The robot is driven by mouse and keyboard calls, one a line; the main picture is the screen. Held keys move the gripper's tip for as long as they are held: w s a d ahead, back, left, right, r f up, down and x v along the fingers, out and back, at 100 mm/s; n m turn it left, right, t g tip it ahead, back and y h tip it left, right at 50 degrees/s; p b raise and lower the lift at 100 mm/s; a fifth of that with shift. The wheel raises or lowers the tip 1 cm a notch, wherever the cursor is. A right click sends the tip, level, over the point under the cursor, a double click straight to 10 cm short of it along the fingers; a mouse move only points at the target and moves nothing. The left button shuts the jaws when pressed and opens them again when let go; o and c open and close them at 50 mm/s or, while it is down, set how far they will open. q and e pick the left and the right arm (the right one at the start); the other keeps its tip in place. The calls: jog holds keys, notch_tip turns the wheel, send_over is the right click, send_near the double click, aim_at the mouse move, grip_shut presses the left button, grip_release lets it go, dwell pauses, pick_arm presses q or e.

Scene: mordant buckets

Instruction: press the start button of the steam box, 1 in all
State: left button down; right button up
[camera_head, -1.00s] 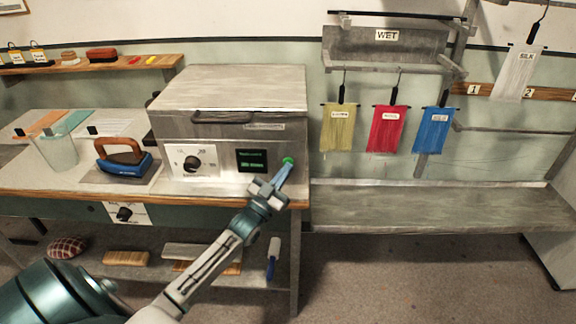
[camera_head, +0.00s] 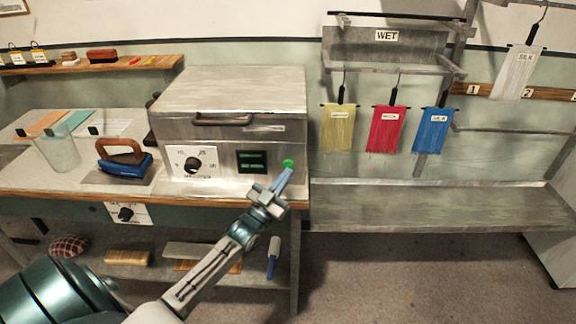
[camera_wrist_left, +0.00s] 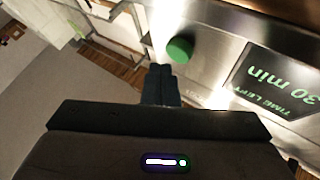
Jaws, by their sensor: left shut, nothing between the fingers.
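The steam box (camera_head: 225,92) is a grey metal box with a closed lid, standing on the table at the left. Its round green start button (camera_head: 288,163) is at the right of its front; it also shows in the left wrist view (camera_wrist_left: 180,48). The display (camera_head: 251,161) beside it shows green text; in the left wrist view it reads "TIME LEFT 30 min". My left gripper (camera_head: 286,176) is shut and empty, its tips just below and in front of the button. In the left wrist view a gap shows between the fingertips (camera_wrist_left: 161,72) and the button. My right gripper is not in view.
A blue iron (camera_head: 122,160) and a glass beaker (camera_head: 58,150) stand on the table left of the steam box. Coloured cloths hang under the WET rack (camera_head: 385,50) at the right. The grey bench (camera_head: 430,205) below them is bare.

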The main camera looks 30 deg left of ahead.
pick_arm(q)
jog(key=s+d, duration=0.1)
jog(key=s+p, duration=0.1)
jog(key=s, duration=0.1)
jog(key=s+d+p, duration=0.1)
jog(key=shift+s+d, duration=0.15)
jog(key=shift+d, duration=0.15)
dwell(0.8)
